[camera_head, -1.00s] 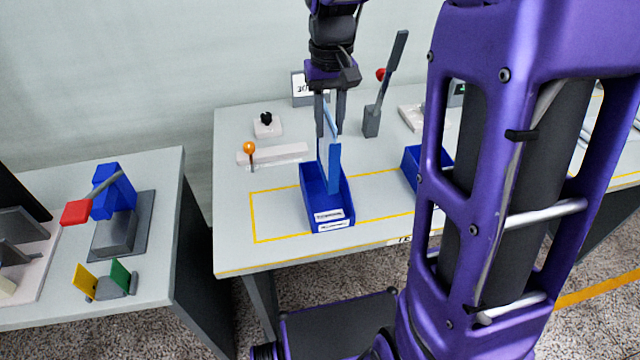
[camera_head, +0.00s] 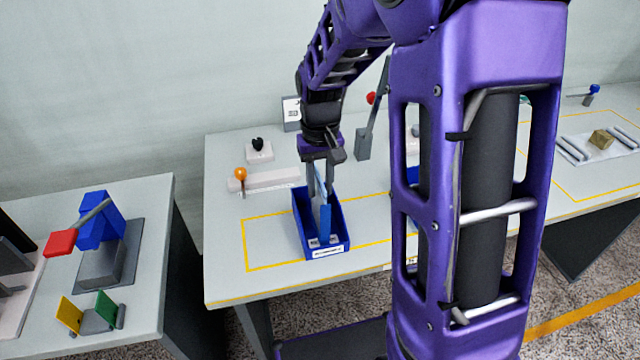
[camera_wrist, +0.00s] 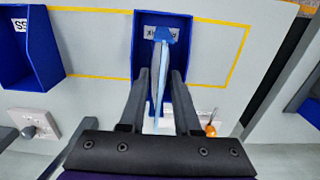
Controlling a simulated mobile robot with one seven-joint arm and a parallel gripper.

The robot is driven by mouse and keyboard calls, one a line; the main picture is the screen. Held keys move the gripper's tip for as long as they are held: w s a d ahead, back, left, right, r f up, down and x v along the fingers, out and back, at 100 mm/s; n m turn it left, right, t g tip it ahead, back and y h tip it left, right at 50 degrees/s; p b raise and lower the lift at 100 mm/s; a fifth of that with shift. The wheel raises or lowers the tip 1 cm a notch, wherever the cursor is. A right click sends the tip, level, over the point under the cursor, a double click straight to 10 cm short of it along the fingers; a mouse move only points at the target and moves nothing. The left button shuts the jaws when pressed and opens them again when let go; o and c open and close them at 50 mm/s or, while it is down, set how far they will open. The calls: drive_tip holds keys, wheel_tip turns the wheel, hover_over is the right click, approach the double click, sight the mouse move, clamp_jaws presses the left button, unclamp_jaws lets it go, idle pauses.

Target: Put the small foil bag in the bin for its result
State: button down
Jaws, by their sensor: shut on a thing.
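The small foil bag (camera_head: 325,222), thin and blue, hangs upright from my gripper (camera_head: 320,188). My gripper is shut on its upper part, pointing down. The bag's lower end is within the outline of a blue open bin (camera_head: 300,222) with white labels at its front. In the wrist view the bag (camera_wrist: 159,65) lies between the fingers (camera_wrist: 160,90), its far end over the bin (camera_wrist: 186,50) and partly covering the label. I cannot tell whether it touches the floor of the bin.
A second blue bin (camera_wrist: 28,60) stands beside it, mostly hidden behind my arm in the head view. An orange-knobbed lever (camera_head: 240,174), a white block with a black knob (camera_head: 258,150) and a tall grey lever (camera_head: 364,140) stand behind. The yellow-outlined table left of the bin is clear.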

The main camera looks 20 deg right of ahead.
drive_tip(key=shift+f, duration=0.1)
drive_tip(key=c, duration=0.6)
unclamp_jaws()
wheel_tip(320, 180, up, 12)
drive_tip(key=shift+r+p, duration=0.15)
drive_tip(key=shift+p, duration=0.55)
